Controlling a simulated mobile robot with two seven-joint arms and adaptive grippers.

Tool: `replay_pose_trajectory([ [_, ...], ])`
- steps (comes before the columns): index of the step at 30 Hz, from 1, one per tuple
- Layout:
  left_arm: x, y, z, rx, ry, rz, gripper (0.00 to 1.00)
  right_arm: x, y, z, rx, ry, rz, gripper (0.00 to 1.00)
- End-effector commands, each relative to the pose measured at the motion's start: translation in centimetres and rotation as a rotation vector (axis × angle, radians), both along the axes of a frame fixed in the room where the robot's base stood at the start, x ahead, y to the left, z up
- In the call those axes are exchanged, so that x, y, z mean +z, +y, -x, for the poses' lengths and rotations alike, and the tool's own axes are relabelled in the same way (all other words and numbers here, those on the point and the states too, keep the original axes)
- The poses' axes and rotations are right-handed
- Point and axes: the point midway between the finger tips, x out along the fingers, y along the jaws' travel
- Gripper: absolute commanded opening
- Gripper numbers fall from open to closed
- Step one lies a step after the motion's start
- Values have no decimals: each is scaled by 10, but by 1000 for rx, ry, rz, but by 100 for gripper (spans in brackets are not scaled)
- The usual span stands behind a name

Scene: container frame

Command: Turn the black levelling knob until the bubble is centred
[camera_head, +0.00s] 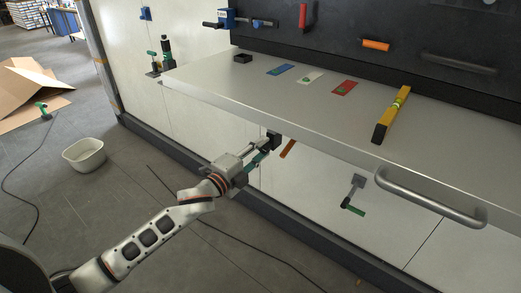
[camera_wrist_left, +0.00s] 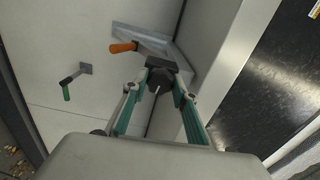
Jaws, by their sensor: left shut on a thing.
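The yellow spirit level (camera_head: 392,115) lies on the grey shelf (camera_head: 300,105) at its right part, with a green vial (camera_head: 400,98) near its middle. The bubble is too small to make out. My left gripper (camera_head: 266,147) reaches up to just below the shelf's front edge. It is shut on the black knob (camera_head: 274,137), which also shows between the fingertips in the left wrist view (camera_wrist_left: 160,65). The fingers partly cover the knob. My right gripper is in neither view.
An orange-handled lever (camera_head: 288,149) sits close right of the knob, also in the wrist view (camera_wrist_left: 122,47). A green-handled crank (camera_head: 352,196) and a bar handle (camera_head: 430,197) are further right. Coloured plates and a black block (camera_head: 243,58) lie on the shelf. A white tub (camera_head: 84,155) stands on the floor.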

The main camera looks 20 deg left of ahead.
Motion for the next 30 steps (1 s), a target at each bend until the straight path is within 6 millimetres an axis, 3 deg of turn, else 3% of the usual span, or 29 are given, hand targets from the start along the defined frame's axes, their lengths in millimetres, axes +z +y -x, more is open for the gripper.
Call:
replay_pose_trajectory([
  [12,0,0,0,1,65,179,6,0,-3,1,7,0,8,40],
  [29,0,0,0,1,73,202,6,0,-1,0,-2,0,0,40],
  [30,0,0,0,1,73,202,35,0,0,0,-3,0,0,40],
])
